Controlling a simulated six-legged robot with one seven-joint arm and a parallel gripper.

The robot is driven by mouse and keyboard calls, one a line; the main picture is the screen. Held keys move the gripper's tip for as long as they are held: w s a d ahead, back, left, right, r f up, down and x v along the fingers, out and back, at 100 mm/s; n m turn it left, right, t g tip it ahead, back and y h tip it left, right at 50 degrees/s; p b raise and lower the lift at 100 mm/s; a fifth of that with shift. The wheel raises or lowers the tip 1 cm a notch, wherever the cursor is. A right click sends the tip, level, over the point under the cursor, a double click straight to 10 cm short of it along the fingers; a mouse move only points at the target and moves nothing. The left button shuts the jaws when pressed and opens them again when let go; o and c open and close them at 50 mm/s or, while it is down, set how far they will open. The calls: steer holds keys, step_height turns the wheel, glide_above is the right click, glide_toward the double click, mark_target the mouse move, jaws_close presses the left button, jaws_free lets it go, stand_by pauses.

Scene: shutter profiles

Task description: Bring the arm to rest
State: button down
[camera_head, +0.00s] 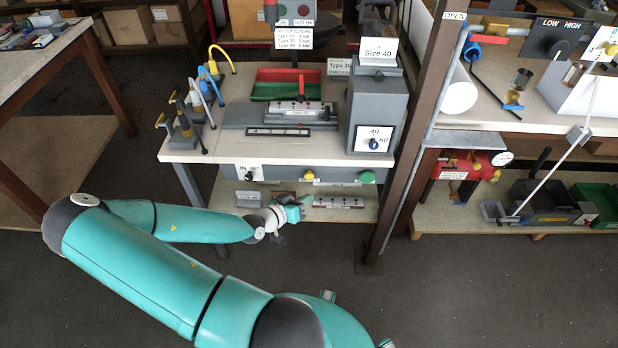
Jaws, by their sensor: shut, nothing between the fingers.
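My teal arm reaches from the bottom of the view to the left and then back to the right. My gripper (304,203) is at its end, in front of the workbench (190,152) and below its top, near the lower shelf. It is small here and looks shut, with nothing seen held in it. A grey profile piece (338,202) lies on the lower shelf just right of the gripper. I cannot tell whether the gripper touches anything.
The workbench carries a red and green tray (287,84), a grey machine marked Size 40 (377,105) and several hooked tools at left. A brown post (410,130) stands right of it. A shelf unit with a red tank (470,165) is at right. The floor (480,290) in front is clear.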

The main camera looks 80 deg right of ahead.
stand_by(0.8)
steer(key=w+a+f+n+t+y, duration=0.1)
steer(key=w+a+t+y, duration=0.25)
steer(key=w+a, duration=0.45)
steer(key=w+a+n+t+y, duration=0.1)
steer(key=w+a+t+y, duration=0.3)
steer(key=w, duration=0.7)
steer(key=w+a+r+n+t+y, duration=0.35)
steer(key=w+a+r, duration=0.7)
steer(key=a, duration=0.35)
steer(key=a+r+n+t+y, duration=0.25)
steer(key=a+r+n, duration=0.45)
steer(key=a+r, duration=0.75)
steer(key=s+a+r+n, duration=0.3)
steer(key=s+r+n, duration=0.3)
steer(key=s+r, duration=0.5)
steer(key=shift+s+a+r+h, duration=0.4)
steer(key=shift+r+h, duration=0.05)
steer(key=shift+r, duration=0.45)
